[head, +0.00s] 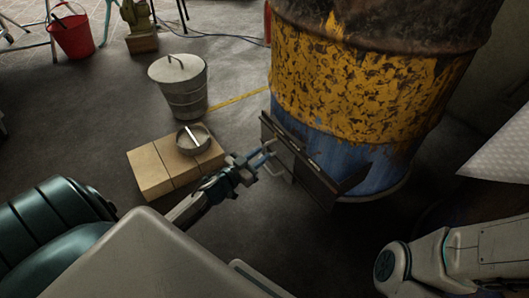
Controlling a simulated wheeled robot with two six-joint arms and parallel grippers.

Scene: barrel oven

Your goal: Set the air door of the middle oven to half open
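A rusty barrel oven (365,85), yellow above and blue below, stands at the upper right in the head view. Low on its near side is the dark metal air door assembly (312,172), a flat plate that sticks out from the blue wall. A pale bar handle (285,174) shows on its left side. My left gripper (268,157) reaches in from the lower left, with its fingertips at the handle. Whether they close on it is too small to tell. How far the door stands open is unclear. My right gripper is out of view; only part of that arm shows.
Pale bricks (150,172) and a small round pan (206,146) lie left of my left gripper. A lidded metal bucket (184,97) stands behind them. A red bucket (73,36) is far left. A white dimpled sheet (503,152) juts in at right.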

